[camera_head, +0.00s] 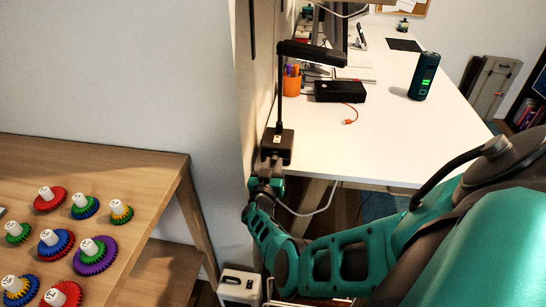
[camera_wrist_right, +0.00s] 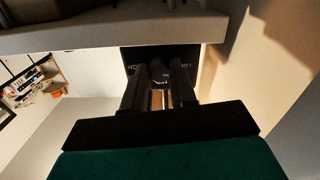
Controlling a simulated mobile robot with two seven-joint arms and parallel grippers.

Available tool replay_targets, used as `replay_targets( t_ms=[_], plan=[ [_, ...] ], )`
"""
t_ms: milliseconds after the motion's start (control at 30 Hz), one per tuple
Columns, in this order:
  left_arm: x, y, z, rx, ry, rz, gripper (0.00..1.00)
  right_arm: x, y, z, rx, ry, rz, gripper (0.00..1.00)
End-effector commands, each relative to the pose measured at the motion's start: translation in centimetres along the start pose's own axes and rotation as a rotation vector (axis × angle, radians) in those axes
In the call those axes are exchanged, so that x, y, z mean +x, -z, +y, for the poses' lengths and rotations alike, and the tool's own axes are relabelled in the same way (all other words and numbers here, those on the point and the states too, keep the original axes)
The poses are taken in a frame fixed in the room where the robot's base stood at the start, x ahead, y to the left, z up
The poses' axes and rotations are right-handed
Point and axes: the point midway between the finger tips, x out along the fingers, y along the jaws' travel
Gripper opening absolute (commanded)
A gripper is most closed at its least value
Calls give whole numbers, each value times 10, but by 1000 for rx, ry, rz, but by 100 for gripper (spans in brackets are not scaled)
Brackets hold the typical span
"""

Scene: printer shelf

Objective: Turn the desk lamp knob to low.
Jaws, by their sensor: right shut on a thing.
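The black desk lamp (camera_head: 281,95) stands at the near left corner of the white desk, with its arm upright and its head reaching right. Its dark base (camera_head: 276,144) faces me. My right gripper (camera_head: 267,166) is at the front of the base. In the right wrist view my right gripper (camera_wrist_right: 160,86) is shut on the dark lamp knob (camera_wrist_right: 158,70), which the fingers partly hide. The base panel (camera_wrist_right: 190,54) shows upside-down lettering on both sides of the knob; the right one looks like LOW. The knob's exact setting is unclear. My left gripper is out of view.
The white desk (camera_head: 388,135) holds a black box (camera_head: 340,92), an orange pen cup (camera_head: 291,83) and a dark green-lit cylinder (camera_head: 424,76). A wall edge (camera_head: 250,90) rises close to the lamp's left. A wooden table (camera_head: 130,152) with several colored gears is at left.

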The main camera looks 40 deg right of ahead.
Motion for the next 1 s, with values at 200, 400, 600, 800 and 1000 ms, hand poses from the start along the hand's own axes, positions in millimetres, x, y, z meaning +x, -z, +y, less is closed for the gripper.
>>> replay_targets(
  t_ms=[200, 400, 600, 800, 1000],
  plan=[
    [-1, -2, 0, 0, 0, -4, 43, 1, 1, 0, -81, -2, 7, 0],
    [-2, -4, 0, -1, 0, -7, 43, 1, 2, 0, -112, -2, 9, 0],
    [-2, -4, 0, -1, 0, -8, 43, 1, 2, 0, -117, -2, 10, 0],
    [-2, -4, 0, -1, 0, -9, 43, 1, 2, 0, -117, -2, 10, 0],
    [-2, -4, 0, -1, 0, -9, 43, 1, 1, 0, -116, -2, 8, 46]
  ],
)
